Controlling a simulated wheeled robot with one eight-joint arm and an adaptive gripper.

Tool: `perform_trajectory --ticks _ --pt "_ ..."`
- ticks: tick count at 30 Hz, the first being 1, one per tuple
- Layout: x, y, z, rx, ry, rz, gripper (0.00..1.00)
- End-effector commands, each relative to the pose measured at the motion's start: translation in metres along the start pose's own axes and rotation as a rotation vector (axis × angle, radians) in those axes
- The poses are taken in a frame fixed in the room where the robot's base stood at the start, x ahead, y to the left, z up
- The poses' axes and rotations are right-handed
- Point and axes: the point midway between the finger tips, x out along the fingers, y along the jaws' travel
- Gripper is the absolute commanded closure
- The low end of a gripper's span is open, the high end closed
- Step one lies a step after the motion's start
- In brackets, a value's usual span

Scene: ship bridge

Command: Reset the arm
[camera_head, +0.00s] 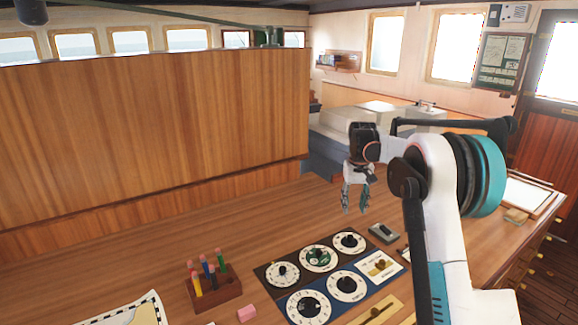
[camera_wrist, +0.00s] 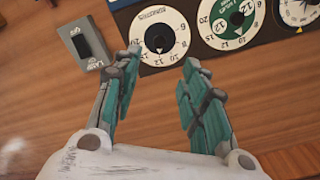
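My gripper (camera_head: 356,197) hangs pointing down above the wooden desk, beyond the panel of dials in the head view. In the wrist view its two teal-padded fingers (camera_wrist: 160,92) stand apart with only bare desk and part of a dial between them. It is open and empty. My white arm with its teal joint covers the right part of the head view and hides some of the desk behind it.
The dial panel (camera_head: 333,262) lies on the desk (camera_head: 215,232), with a small grey switch box (camera_head: 383,233) beside it. A tall wooden partition (camera_head: 150,130) rises behind.

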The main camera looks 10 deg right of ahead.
Motion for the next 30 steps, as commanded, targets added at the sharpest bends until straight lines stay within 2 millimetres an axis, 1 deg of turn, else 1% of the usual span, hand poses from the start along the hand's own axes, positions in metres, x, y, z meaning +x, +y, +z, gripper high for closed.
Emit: perform_trajectory --ticks 5,11,15,21,26,30 --pt "-0.018 -0.008 0.014 -0.008 0.025 0.001 0.6" --pt "-0.052 -0.024 0.047 -0.023 0.084 0.003 0.6" --pt "-0.072 -0.035 0.074 -0.033 0.126 0.003 0.6" --pt "-0.095 -0.049 0.117 -0.048 0.186 0.002 0.6" --pt "-0.107 -0.058 0.154 -0.059 0.235 0.0 0.6" --pt "-0.114 -0.066 0.187 -0.07 0.277 -0.002 0.6"
